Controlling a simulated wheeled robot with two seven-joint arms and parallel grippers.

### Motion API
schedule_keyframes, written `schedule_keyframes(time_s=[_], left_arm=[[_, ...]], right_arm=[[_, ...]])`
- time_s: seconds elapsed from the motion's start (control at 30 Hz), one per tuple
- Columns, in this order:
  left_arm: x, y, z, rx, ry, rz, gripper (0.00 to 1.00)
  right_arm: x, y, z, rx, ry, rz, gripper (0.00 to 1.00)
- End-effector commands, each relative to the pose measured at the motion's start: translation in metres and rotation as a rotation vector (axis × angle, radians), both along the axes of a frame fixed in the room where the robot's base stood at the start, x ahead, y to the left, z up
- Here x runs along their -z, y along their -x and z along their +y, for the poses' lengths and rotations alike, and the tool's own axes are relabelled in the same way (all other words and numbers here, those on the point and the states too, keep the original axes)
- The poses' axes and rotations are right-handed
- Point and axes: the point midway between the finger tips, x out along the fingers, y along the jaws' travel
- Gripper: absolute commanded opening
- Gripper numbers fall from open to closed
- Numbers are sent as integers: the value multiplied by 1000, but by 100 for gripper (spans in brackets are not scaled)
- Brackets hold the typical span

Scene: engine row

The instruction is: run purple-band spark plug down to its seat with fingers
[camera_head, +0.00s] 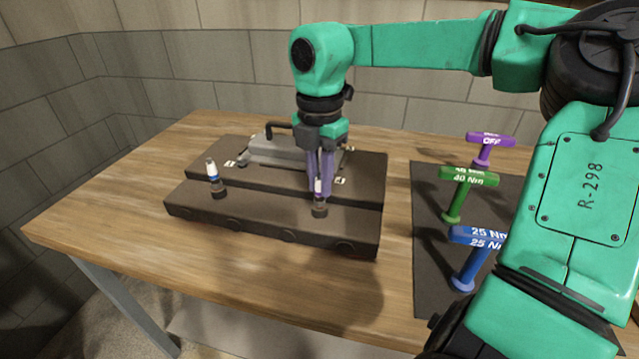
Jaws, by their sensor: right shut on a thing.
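The purple-band spark plug (318,188) stands upright in the right-hand hole of the dark engine block (270,222), at a dark round collar (319,209). My right gripper (319,185) points straight down over it and is shut on its upper part. The fingers hide most of the plug and its band, so I cannot tell how deep it sits. A second spark plug with a blue band (212,172) stands upright at the left hole of the block. My left gripper is not in view.
Purple "OFF" (490,141), green "40 Nm" (468,178) and blue "25 Nm" (478,236) T-handle tools stand on a dark mat (428,215) at right. A grey metal part with a black handle (275,148) lies behind the plugs. The wooden table (130,200) is clear at left.

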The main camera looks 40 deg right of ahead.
Motion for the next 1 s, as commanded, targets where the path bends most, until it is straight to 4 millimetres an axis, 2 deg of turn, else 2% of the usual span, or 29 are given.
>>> schedule_keyframes(time_s=[0.17, 0.2, 0.27, 0.57, 0.67, 0.77, 1.0], left_arm=[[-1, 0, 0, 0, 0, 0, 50], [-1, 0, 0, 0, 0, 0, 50], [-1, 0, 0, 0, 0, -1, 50], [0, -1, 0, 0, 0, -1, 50], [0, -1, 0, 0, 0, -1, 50], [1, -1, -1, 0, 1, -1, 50], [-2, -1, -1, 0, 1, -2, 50]], right_arm=[[-1, -1, 0, -2, 1, -3, 0], [-1, -1, 0, -2, 1, -3, 32], [-1, -1, 0, -3, 1, -3, 55], [-1, 0, 0, -4, 1, -1, 55], [-7, -1, 0, -3, 1, -3, 55], [-22, -1, -1, -3, 4, -5, 55], [-89, -1, 0, -2, 5, -6, 55]])
